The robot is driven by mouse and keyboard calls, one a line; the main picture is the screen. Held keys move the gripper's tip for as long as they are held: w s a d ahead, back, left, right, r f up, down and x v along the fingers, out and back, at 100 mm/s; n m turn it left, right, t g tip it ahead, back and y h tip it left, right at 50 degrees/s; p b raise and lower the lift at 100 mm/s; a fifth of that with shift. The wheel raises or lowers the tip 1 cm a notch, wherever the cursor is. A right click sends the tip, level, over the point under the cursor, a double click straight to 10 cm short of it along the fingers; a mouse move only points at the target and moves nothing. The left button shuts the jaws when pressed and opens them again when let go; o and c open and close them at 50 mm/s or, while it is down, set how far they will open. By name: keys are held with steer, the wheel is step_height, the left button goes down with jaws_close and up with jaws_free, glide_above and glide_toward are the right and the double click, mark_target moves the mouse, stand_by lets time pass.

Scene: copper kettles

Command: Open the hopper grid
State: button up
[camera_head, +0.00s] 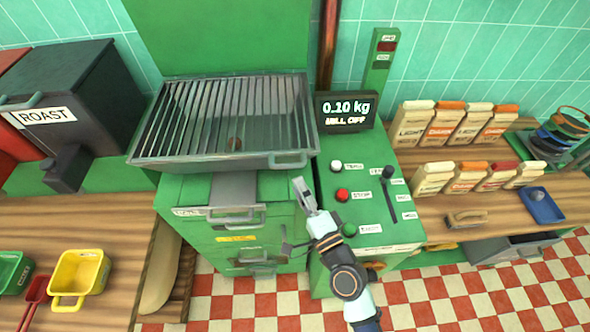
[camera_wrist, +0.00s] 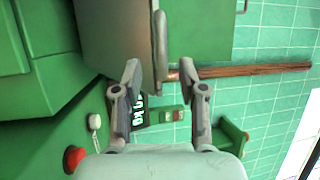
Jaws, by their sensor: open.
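The hopper grid (camera_head: 215,115) is a grey barred tray on top of the green machine (camera_head: 185,190). It lies down over the hopper, and a brown spot shows beneath the bars. Its small handle (camera_head: 288,160) is at the front right. My gripper (camera_head: 301,186) is in front of and just below that handle, open and empty. In the wrist view, my gripper (camera_wrist: 158,72) has its two fingers apart. The grid's handle (camera_wrist: 160,38) shows ahead, between the lines of the fingers. I see no contact with the handle.
The control panel (camera_head: 375,215) with its red stop button (camera_head: 342,195) is right of my gripper. A display (camera_head: 346,112) reading 0.10 kg, mill off, stands behind it. A drawer handle (camera_head: 237,212) is at lower left. Coffee bags (camera_head: 440,125) stand farther right.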

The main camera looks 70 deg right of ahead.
mark_target(288, 164)
steer(key=p+x, duration=0.1)
steer(key=x, duration=0.6)
steer(key=shift+w+r+p, duration=0.15)
steer(key=shift+p, duration=0.15)
jaws_close()
